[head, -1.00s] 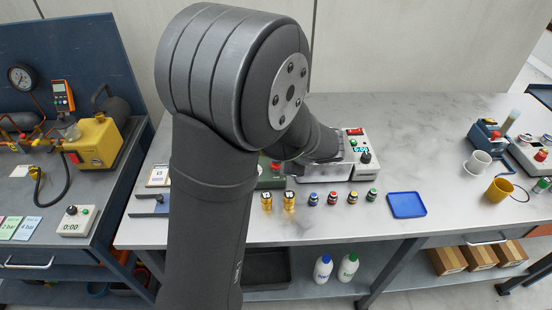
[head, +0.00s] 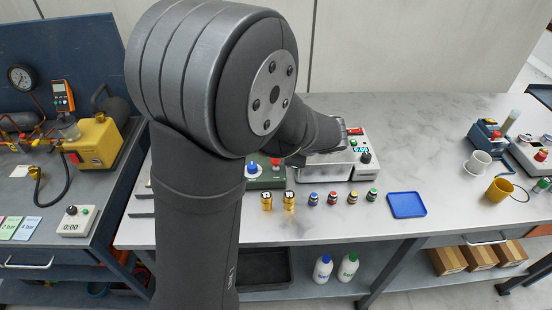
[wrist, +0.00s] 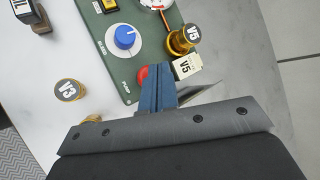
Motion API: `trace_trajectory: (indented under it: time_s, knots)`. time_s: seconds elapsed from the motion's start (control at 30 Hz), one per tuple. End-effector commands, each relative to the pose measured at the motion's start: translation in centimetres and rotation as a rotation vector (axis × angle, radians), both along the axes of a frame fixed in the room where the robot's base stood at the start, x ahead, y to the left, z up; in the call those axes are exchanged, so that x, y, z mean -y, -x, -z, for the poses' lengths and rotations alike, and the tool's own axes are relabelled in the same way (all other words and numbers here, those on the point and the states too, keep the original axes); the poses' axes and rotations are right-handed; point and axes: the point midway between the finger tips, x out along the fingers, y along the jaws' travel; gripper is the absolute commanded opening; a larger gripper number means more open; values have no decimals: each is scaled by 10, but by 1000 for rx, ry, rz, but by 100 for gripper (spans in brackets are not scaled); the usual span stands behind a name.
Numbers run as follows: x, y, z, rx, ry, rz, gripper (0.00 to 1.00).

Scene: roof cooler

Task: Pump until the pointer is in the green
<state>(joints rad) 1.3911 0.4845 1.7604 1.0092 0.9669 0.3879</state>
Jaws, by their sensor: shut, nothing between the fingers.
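The green pump panel (head: 268,182) stands on the bench, partly behind my arm in the head view. Its blue bleed knob (wrist: 124,37) and red pump button (wrist: 143,74) show in the wrist view. My gripper (wrist: 160,70) is shut and empty, its blue fingertips right beside the red button and overlapping it in the picture. I cannot tell whether they touch it. The white gauge (wrist: 155,3) is cut off at the top edge, so its pointer reading and green zone cannot be told.
A gold V5 fitting (wrist: 183,40) and its tag (wrist: 187,67) are close right of my fingertips. A gold V3 fitting (wrist: 69,90) lies to the left. A grey box with a display (head: 365,160) stands right of the panel. The bench around the blue tray (head: 407,205) is mostly clear.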

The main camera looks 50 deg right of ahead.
Motion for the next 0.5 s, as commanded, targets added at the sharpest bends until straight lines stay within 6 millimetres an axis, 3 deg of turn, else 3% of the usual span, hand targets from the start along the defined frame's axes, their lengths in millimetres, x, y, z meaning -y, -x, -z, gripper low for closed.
trace_trajectory:
  time_s: [0.17,0.5]
  knots:
    - [0,0,-5,1,2,-1,0]
    - [0,0,-39,2,2,-1,0]
